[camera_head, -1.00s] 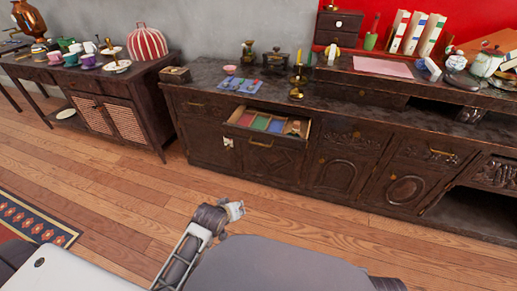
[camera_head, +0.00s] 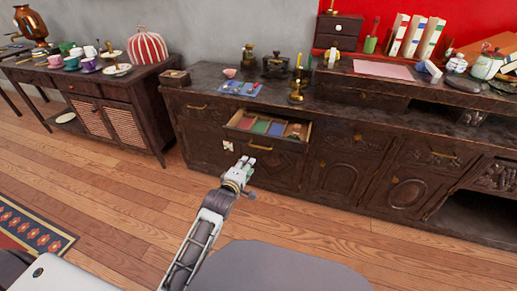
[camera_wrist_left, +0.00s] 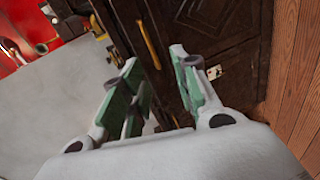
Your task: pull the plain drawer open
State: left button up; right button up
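A drawer (camera_head: 244,138) stands partly open in the dark carved sideboard, with red, green and blue contents showing inside. A brass handle (camera_head: 260,147) is on its front. To its left is a shut drawer with a brass handle (camera_head: 197,107); I cannot tell for sure which front is the plain one. My left gripper (camera_head: 243,164) is low in front of the sideboard, below the open drawer. In the left wrist view the left gripper (camera_wrist_left: 155,58) is open and empty, its green-padded fingers apart, with a brass handle (camera_wrist_left: 150,42) beyond the fingertips. My right gripper is out of view.
Carved shut drawers and doors (camera_head: 407,192) continue right. A side table (camera_head: 92,84) with cups stands at the left.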

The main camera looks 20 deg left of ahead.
aim_at(259, 147)
pick_arm(q)
jog(key=shift+w+r+n+t, duration=0.3)
jog(key=shift+w+r+n, duration=0.1)
jog(key=shift+r, duration=0.05)
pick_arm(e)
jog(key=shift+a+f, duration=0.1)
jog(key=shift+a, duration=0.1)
pick_arm(q)
jog(key=shift+w, duration=0.15)
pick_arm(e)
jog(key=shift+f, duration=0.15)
pick_arm(q)
jog(key=shift+b+x, duration=2.55)
jog(key=shift+x, duration=3.95)
jog(key=shift+w+f, duration=0.1)
jog(key=shift+w, duration=0.1)
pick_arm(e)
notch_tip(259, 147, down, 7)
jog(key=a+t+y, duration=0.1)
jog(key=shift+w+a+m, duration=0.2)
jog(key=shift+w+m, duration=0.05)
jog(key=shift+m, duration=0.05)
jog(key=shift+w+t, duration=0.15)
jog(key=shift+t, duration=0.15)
pick_arm(q)
jog(key=shift+c, duration=0.3)
